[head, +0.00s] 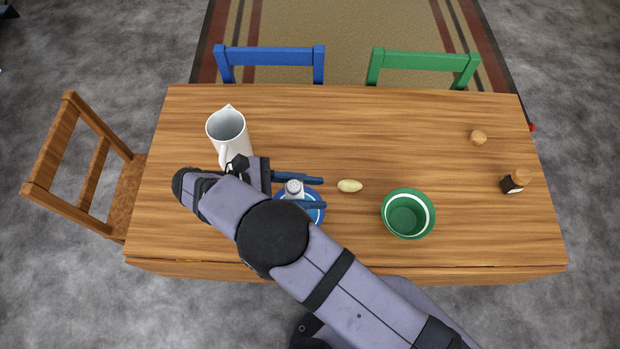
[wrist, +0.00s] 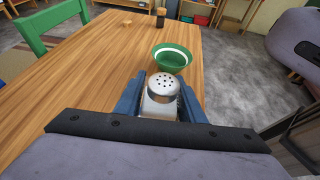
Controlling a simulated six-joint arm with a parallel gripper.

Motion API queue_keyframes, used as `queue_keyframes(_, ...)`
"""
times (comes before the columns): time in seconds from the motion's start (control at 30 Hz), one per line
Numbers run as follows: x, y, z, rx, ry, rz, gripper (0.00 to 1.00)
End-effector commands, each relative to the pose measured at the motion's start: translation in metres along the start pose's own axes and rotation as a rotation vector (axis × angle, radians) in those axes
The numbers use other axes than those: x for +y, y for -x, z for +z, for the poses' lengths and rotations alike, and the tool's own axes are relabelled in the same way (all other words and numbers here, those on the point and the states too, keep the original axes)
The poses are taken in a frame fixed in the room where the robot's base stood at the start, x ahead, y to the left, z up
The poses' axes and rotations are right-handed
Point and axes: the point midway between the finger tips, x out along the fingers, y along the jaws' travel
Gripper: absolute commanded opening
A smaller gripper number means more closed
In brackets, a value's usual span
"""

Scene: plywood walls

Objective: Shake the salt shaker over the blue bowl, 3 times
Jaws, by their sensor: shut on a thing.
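The salt shaker (head: 293,188) has a grey metal cap with holes and a clear body with pale contents. My gripper (head: 323,193) is shut on it, with one blue finger on each side. The shaker also shows between the fingers in the wrist view (wrist: 163,88), cap up and roughly upright. The blue bowl (head: 313,213) lies below the shaker and fingers in the head view. My arm and fingers hide much of it, and its inside barely shows. The height of the shaker above it is hard to tell.
A white jug (head: 227,127) stands close behind my gripper. A pale oval item (head: 350,186) lies right of the fingertips, then a green bowl (head: 408,214). A small dark jar (head: 511,184) and a round tan item (head: 478,137) are at the right. The table's back middle is clear.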

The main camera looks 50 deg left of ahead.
Motion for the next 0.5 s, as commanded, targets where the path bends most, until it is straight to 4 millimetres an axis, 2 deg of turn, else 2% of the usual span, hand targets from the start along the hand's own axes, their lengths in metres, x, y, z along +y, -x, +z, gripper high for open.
queue_keyframes(0.5,0.011,0.003,-0.014,0.165,-0.200,0.085,0.09)
